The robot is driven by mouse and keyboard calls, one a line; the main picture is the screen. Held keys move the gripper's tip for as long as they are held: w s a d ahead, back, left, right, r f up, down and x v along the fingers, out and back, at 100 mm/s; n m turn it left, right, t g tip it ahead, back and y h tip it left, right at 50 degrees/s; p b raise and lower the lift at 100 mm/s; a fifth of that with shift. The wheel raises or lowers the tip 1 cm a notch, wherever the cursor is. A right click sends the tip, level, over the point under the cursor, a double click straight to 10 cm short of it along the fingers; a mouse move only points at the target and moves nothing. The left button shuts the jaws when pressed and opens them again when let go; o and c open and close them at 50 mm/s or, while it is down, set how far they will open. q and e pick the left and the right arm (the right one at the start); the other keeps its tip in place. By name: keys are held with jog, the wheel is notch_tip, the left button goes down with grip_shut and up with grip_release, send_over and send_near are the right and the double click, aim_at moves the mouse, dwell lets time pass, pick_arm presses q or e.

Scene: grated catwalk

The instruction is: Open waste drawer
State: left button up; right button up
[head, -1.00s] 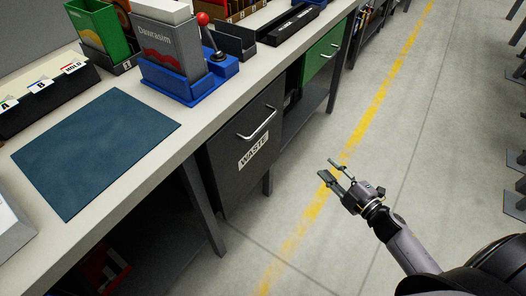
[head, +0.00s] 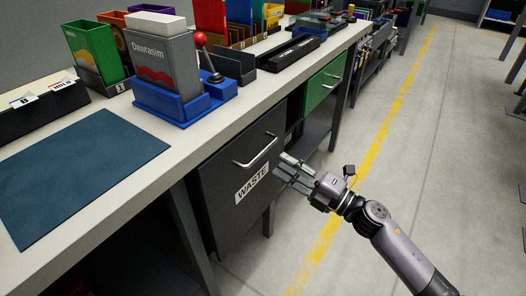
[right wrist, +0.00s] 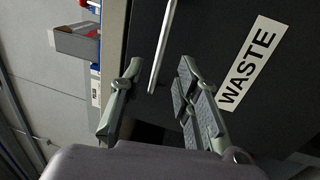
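The waste drawer (head: 232,200) is a dark front under the workbench with a white WASTE label (head: 252,184) and a silver bar handle (head: 257,151). Its front looks about flush with the bench, so it appears closed. My right gripper (head: 284,167) is open and empty, just right of the drawer front, its fingers pointing toward the drawer. In the right wrist view, the handle (right wrist: 162,48) lies ahead, lined up with the gap between the open fingers (right wrist: 158,78), and the WASTE label (right wrist: 250,63) is to the right. My left gripper is not in view.
The workbench holds a blue mat (head: 75,172), a blue holder with a grey box (head: 168,70), a red-knobbed joystick (head: 208,62) and a green box (head: 94,50). A green drawer (head: 322,82) is farther along. The floor aisle at the right is clear.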

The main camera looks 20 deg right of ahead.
aim_at(263, 150)
jog(key=x, duration=0.7)
jog(key=shift+w+a, duration=0.2)
jog(key=shift+c, duration=0.4)
grip_shut()
